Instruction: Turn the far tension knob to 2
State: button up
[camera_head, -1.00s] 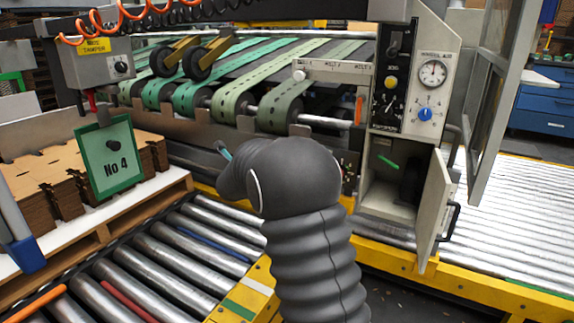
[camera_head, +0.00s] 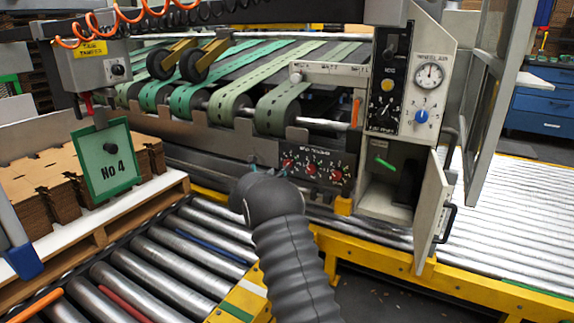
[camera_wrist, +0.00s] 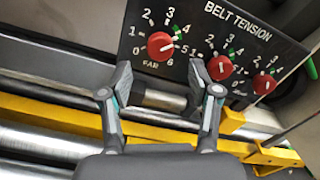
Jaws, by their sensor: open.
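The dark BELT TENSION panel (camera_wrist: 215,15) fills the top of the wrist view. It carries three red knobs with number scales and green marks. The leftmost, labelled FAR, is the far tension knob (camera_wrist: 160,45); its exact setting is hard to read. The middle knob (camera_wrist: 220,67) and right knob (camera_wrist: 264,84) sit lower to the right. My gripper (camera_wrist: 160,80) is open and empty, its fingers apart, below the far knob and not touching it. In the head view the panel (camera_head: 316,158) shows beyond my gripper (camera_head: 267,169), with the far knob (camera_head: 288,164) close by.
Yellow rails (camera_wrist: 60,112) and metal rollers run below the panel in the wrist view. An open cabinet door (camera_head: 432,215) stands to the right in the head view. A green No 4 sign (camera_head: 108,163) hangs at the left above stacked cardboard (camera_head: 40,190).

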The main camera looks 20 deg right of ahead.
aim_at(287, 164)
jog(key=x, duration=0.6)
jog(key=shift+w+d+p, duration=0.2)
jog(key=shift+d+p, duration=0.05)
jog(key=shift+p, duration=0.1)
jog(key=c, duration=1.2)
